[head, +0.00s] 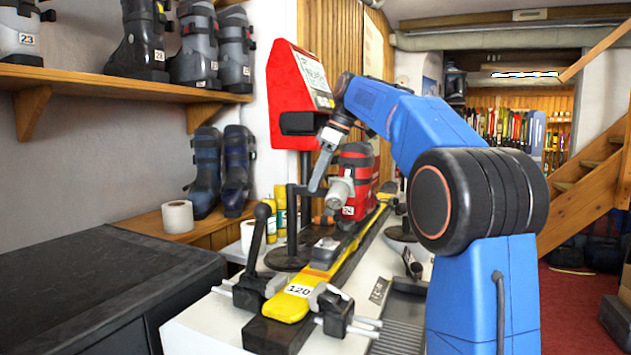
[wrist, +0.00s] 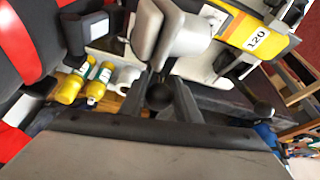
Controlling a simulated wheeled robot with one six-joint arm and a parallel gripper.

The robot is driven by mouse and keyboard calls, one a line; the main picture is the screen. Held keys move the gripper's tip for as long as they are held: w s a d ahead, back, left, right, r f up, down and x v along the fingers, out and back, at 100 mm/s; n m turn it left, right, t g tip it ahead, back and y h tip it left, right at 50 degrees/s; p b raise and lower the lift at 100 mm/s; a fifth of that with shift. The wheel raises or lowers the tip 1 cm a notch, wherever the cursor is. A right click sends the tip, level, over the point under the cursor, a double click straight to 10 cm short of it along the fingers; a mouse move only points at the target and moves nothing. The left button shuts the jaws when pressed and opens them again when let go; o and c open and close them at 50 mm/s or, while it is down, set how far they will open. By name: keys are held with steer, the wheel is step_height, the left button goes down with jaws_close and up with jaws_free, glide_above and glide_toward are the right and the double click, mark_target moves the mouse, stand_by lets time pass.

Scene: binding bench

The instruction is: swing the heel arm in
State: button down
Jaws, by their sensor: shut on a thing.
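My gripper (wrist: 160,98) is shut on a black ball knob (wrist: 160,95), which sits between its two fingers in the wrist view. I take the knob to be the heel arm's. A light grey padded part (wrist: 172,32), seemingly of that heel arm, is just beyond the fingers. In the head view, the grey part (head: 340,190) is beside the red and black boot (head: 356,165) over the yellow ski (head: 288,307). My gripper (head: 322,185) is at its left; the grip itself is too small to make out there. Whether the grey part touches the boot I cannot tell.
A red tester with a display (head: 292,90) stands behind the bench. A clamp lever with a black knob (head: 262,212) rises at the ski's near end. Yellow bottles (wrist: 72,85) and a white roll (head: 177,216) are at the left. A dark cabinet (head: 90,280) fills the near left.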

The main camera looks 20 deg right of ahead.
steer(key=shift+w+d, duration=0.1)
stand_by(0.4)
steer(key=c, duration=1.4)
jaws_free()
steer(key=shift+o, duration=0.2)
steer(key=v, duration=1.2)
steer(key=shift+w, duration=0.1)
